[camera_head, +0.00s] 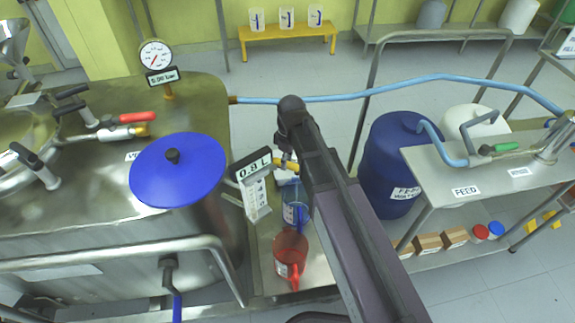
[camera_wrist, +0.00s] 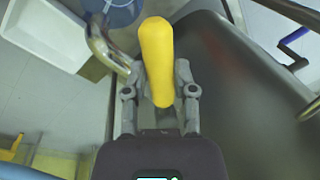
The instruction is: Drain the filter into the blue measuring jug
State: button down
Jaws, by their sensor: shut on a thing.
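The filter appears to be the steel vessel with a blue lid (camera_head: 180,170) at the left in the head view. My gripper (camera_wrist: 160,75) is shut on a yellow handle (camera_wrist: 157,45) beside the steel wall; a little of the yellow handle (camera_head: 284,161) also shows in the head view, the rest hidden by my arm. The blue measuring jug (camera_head: 296,214) stands below my gripper, partly hidden by my arm. Its blue rim (camera_wrist: 122,14) shows at the top of the wrist view, beyond a metal pipe. I cannot tell whether liquid is flowing.
A red jug (camera_head: 290,256) stands in front of the blue jug. A display (camera_head: 251,165) beside the vessel reads 0.9 L. A blue drum (camera_head: 392,150) and a FEED bench (camera_head: 450,175) stand to the right.

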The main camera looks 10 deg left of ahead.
jog(key=shift+w+a+n+h, duration=0.1)
jog(key=shift+w+n+h, duration=0.2)
jog(key=shift+w+n, duration=1.2)
jog(key=shift+w+n+h, duration=0.3)
jog(key=shift+w+n, duration=0.65)
jog(key=shift+n, duration=1.05)
jog(key=shift+c, duration=2.2)
grip_release()
jog(key=shift+s+r, duration=0.1)
jog(key=shift+s, duration=0.05)
